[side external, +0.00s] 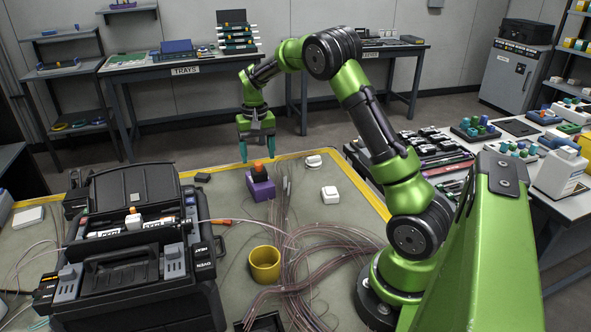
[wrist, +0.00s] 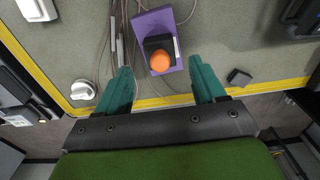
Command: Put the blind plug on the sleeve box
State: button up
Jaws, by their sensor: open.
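A black block with a round orange knob (side external: 258,167) sits on a purple box (side external: 262,190) on the bench mat. In the wrist view the orange knob (wrist: 160,61) and the purple box (wrist: 152,22) show from above. No label marks the blind plug or sleeve box; the knobbed piece and purple box look the likeliest pair, but I cannot be sure. My gripper (side external: 257,152) points down, open and empty, above and just behind the purple box. In the wrist view its teal fingertips (wrist: 162,68) lie apart on either side of the knob, with no visible contact.
A white box (side external: 330,195) and a white round knob (side external: 314,161) stand to the right. A small dark block (side external: 203,177) lies left. The black splicer (side external: 130,250) fills the left. Loose fibres and a yellow cup (side external: 265,264) lie in front.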

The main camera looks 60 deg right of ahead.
aim_at(258, 163)
jog(key=s+a+r+t, duration=0.25)
jog(key=a+r, duration=0.35)
jog(key=r, duration=0.5)
jog(key=s+a+r+n+t+y, duration=0.2)
jog(key=s+a+n+t, duration=0.2)
jog(key=s+a, duration=1.3)
jog(key=shift+s+a+r+n+t, duration=0.25)
jog(key=shift+s+r+n+t, duration=0.1)
jog(key=shift+s+n, duration=0.2)
